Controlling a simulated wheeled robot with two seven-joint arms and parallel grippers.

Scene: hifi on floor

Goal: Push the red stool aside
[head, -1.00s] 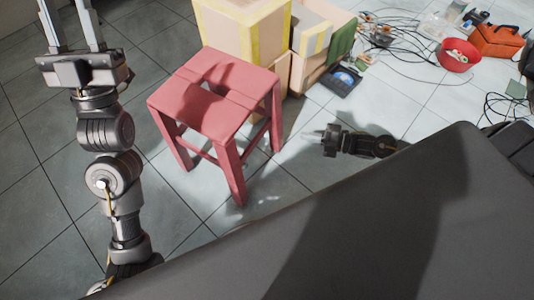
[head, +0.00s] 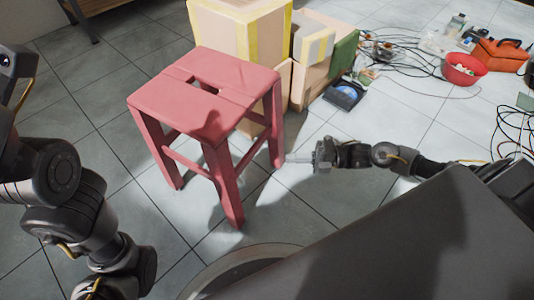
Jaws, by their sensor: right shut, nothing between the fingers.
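The red stool (head: 205,96) stands upright on the tiled floor left of centre in the head view. It has a slotted square seat and four legs joined by rails. My right gripper (head: 292,158) comes in from the right, low down, with its fingers shut and empty. Its tips point left and are right beside the stool's right-hand leg. I cannot tell whether they touch it. My left arm is at the left edge; its fingers are outside the picture.
Cardboard boxes with yellow tape (head: 240,40) stand close behind the stool. Cables, a red bowl (head: 463,69) and an orange bag (head: 499,56) lie at the back right. Open tiled floor lies left of the stool. A table leg (head: 82,20) shows at top left.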

